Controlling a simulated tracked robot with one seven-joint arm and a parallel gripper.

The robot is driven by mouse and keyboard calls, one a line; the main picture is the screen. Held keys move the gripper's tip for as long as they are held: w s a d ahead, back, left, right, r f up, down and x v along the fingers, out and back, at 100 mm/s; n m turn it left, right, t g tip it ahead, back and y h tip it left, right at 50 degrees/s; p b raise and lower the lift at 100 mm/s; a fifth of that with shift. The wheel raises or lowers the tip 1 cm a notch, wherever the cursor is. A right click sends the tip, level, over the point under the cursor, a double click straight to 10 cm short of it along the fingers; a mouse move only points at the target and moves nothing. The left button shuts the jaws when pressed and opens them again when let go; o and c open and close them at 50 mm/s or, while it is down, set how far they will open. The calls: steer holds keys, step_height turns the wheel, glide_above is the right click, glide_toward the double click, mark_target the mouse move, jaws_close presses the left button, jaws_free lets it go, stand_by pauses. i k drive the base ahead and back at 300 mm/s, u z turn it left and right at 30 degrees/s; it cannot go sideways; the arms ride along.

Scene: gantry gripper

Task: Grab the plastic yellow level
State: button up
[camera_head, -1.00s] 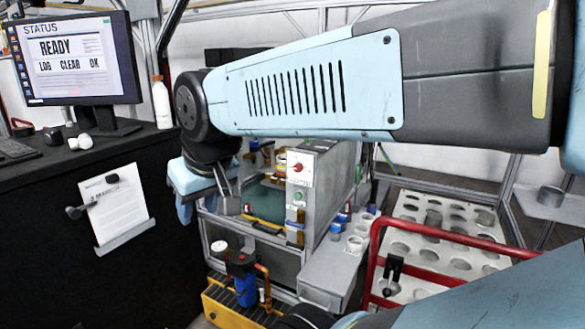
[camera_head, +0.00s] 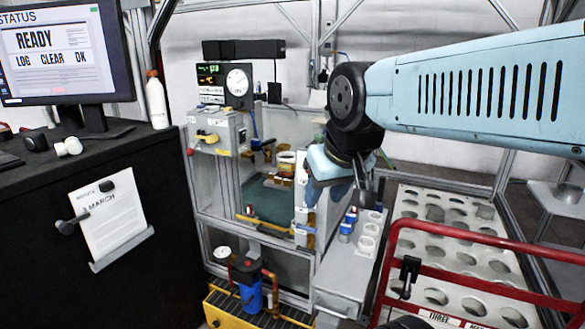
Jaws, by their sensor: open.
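A thin yellow bar (camera_head: 262,226), which looks like the level, lies along the front edge of the green work surface (camera_head: 262,203) inside the metal-framed station. It is small in view, and its details are hard to tell. My gripper (camera_head: 350,193) hangs from the light blue arm to the right of the bar and apart from it. It is open and appears empty.
A blue filter canister (camera_head: 247,286) and a yellow slotted base (camera_head: 222,310) stand below. A red rail (camera_head: 480,286) crosses in front of a white holed rack (camera_head: 475,243) at right. A black desk with a monitor (camera_head: 62,52) fills the left.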

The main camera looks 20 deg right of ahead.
mark_target(286, 166)
steer(key=z, duration=0.1)
steer(key=i, duration=1)
steer(key=u, duration=0.05)
